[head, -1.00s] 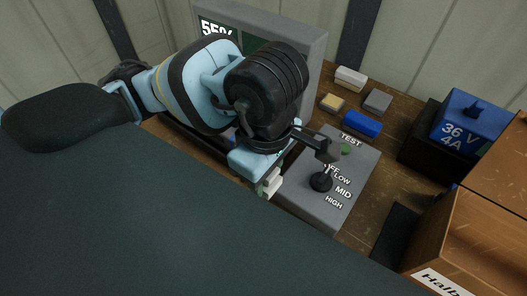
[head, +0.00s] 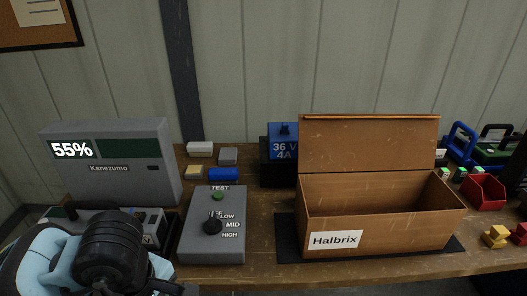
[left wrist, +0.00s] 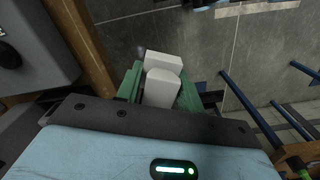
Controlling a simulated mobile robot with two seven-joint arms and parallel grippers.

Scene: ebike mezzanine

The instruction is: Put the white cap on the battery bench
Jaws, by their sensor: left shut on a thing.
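My left gripper (left wrist: 160,92) shows in the left wrist view, its green fingers closed on a white stepped piece, the white cap (left wrist: 163,78). The held cap is over the floor, just off the edge of a wooden bench. In the head view my left arm is at the lower left, and its fingers and the cap cannot be seen there. The wooden battery bench (head: 262,225) runs across the head view. My right gripper is not in view.
A grey display unit (head: 110,182) reading 55%, a tester box (head: 228,250) with knob, small blocks including a white one (head: 200,148) and a blue one (head: 223,174), a blue charger (head: 284,148) and an open Halbrix box (head: 390,222) stand on the bench. Narrow bare strips lie between.

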